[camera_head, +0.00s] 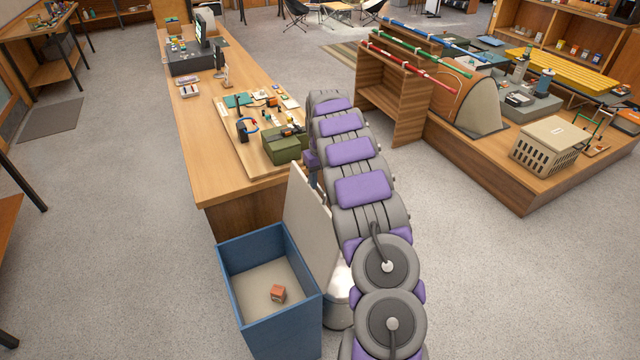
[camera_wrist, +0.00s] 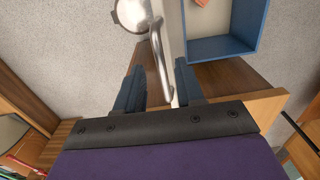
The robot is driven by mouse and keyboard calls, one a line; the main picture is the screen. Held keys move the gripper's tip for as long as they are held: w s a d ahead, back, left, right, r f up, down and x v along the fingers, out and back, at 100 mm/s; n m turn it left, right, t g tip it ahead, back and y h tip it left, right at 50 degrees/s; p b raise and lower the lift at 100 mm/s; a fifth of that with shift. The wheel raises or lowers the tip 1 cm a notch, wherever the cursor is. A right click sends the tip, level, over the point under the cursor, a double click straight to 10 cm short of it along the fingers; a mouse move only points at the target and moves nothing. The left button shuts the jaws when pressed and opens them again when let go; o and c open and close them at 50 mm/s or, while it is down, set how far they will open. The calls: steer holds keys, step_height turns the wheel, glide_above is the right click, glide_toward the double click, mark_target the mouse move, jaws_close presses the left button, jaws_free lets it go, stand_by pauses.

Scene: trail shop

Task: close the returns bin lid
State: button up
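The returns bin (camera_head: 233,285) is a blue open-topped box on the floor at the front end of the wooden counter. Its pale lid (camera_head: 310,220) stands up steeply along the bin's right side, leaving the inside open. The bin's blue rim also shows in the wrist view (camera_wrist: 257,35), with the lid's edge (camera_wrist: 172,25) and a metal bar handle (camera_wrist: 158,55) beside it. My gripper (camera_wrist: 161,85) is open, its dark fingers on either side of the handle's lower end and lid edge. Contact is unclear. In the head view my arm hides most of the gripper.
A small orange-brown box (camera_head: 278,293) lies inside the bin. A silvery round container (camera_head: 338,305) stands right of the lid, partly behind my arm. The wooden counter (camera_head: 200,150) is close behind the bin, with a green box (camera_head: 285,146) near its edge. Floor left of the bin is clear.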

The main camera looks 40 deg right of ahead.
steer(key=shift+f, duration=0.8)
jaws_close()
